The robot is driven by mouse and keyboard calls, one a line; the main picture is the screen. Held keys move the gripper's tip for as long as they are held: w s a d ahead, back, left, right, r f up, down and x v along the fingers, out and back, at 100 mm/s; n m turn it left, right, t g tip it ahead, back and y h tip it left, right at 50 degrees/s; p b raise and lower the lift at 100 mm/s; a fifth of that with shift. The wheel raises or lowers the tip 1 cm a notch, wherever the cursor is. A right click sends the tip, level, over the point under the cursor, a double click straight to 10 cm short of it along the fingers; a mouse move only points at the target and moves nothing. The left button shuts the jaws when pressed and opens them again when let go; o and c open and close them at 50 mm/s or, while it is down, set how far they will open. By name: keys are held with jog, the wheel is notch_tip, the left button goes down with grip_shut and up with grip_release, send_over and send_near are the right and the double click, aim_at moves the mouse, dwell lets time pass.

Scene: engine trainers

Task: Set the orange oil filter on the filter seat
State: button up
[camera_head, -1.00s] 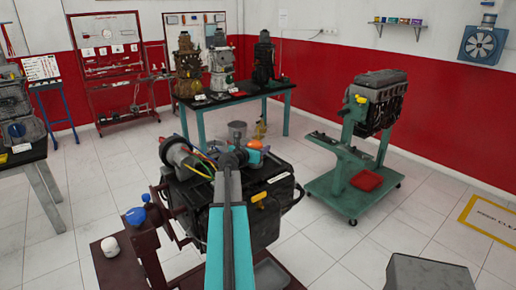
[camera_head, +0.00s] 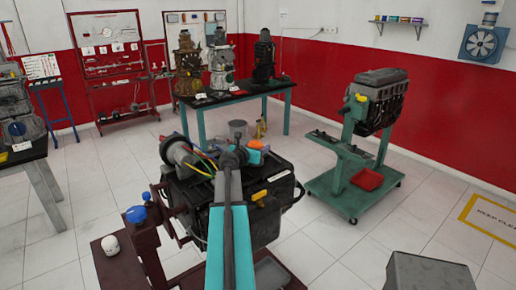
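The orange oil filter (camera_head: 255,145) shows as a small orange patch over the top of the near engine (camera_head: 255,195), just right of the end of my arm. My gripper (camera_head: 241,149) is at the far end of the arm, beside the orange filter. Its fingers are too small and too covered by the arm to tell whether they hold the filter. The filter seat cannot be made out; the arm covers part of the engine top.
A blue filter (camera_head: 135,214) and a white filter (camera_head: 110,245) stand on the dark red stand (camera_head: 98,268) at left. A green engine stand (camera_head: 338,194) is at right. A long table (camera_head: 250,93) stands behind. A grey box (camera_head: 430,272) is at the lower right.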

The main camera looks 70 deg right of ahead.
dwell(0.3)
jog(key=o, duration=1.4)
jog(key=shift+f, duration=0.1)
jog(key=shift+a, duration=0.1)
jog(key=shift+b+v, duration=1.75)
jog(key=shift+v, duration=5.1)
